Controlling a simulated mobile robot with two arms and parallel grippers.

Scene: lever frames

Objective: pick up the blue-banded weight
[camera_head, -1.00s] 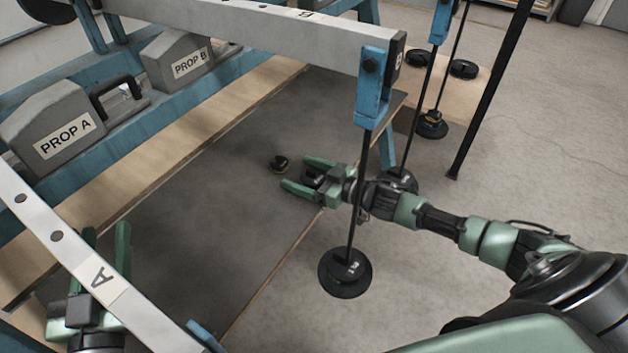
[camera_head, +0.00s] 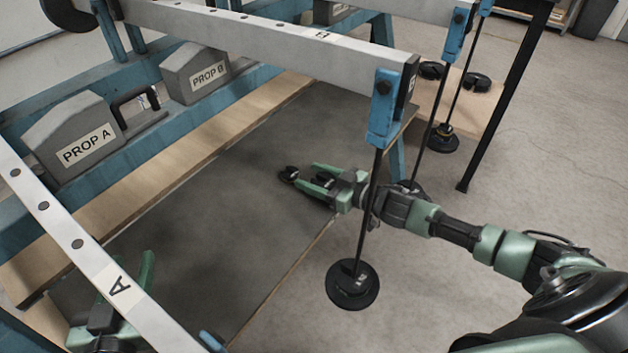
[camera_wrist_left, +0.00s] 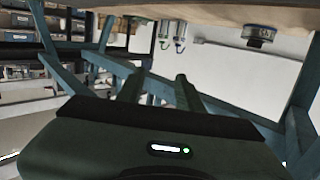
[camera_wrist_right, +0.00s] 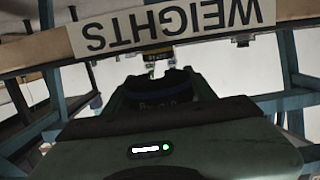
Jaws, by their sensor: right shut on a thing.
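My right gripper (camera_head: 308,180) reaches in from the right, low over the dark bench mat. It is shut on a dark weight (camera_head: 323,180) between its fingers. In the right wrist view this weight (camera_wrist_right: 152,90) shows a blue band, partly hidden by the gripper. My left gripper (camera_wrist_left: 156,85) is open and empty, partly behind beam A in the head view.
Beam A (camera_head: 75,243) crosses the lower left, and another white beam (camera_head: 270,38) crosses above the bench. A hanger with a black disc (camera_head: 353,285) hangs in front of my right arm. Props A (camera_head: 80,140) and B (camera_head: 197,72) stand at the left. The mat (camera_head: 200,225) has bare room.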

